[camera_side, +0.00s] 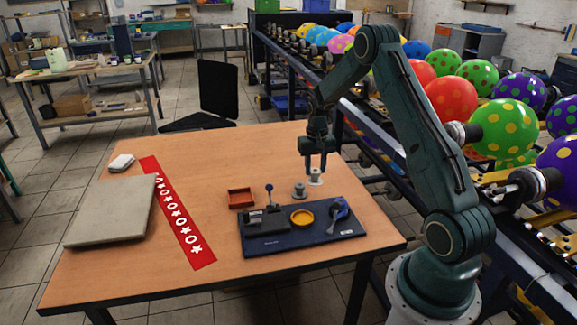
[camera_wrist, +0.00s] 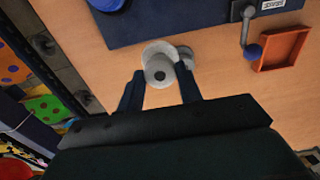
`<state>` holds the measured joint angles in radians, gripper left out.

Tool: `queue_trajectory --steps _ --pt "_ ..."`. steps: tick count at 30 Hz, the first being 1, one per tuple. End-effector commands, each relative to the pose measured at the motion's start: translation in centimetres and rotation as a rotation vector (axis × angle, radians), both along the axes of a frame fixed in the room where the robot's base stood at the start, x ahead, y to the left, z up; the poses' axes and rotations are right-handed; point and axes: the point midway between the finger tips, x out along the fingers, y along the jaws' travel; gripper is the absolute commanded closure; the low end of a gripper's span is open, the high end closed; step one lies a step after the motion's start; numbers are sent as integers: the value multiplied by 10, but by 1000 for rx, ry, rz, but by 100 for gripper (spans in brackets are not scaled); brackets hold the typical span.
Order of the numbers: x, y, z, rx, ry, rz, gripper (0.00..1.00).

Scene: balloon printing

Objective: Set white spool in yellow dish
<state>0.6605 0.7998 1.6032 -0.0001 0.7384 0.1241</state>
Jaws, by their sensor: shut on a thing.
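The white spool (camera_side: 315,179) is between the fingertips of my gripper (camera_side: 316,167), which is shut on it. In the wrist view the white spool (camera_wrist: 153,54) shows upright between the two fingers (camera_wrist: 160,88), with its round top and centre hole facing the camera. I cannot tell whether its base touches the table. The yellow dish (camera_side: 302,217) sits on the dark blue board, nearer the side camera and a little left of the spool. It looks empty. The dish is outside the wrist view.
A grey spool (camera_side: 299,190) stands close beside the white one. The dark blue board (camera_side: 290,243) also carries a blue-handled tool (camera_side: 338,213) and a blue-knobbed lever (camera_side: 269,192). A small orange-red tray (camera_side: 241,198) lies left. The table's right edge is close to my gripper.

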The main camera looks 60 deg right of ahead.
Motion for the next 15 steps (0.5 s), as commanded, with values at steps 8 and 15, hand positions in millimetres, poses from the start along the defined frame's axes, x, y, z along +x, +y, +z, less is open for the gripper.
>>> queue_trajectory --steps 8,15 --pt "-7 73 7 0 0 4 81" --pt "-18 112 10 0 0 1 81"
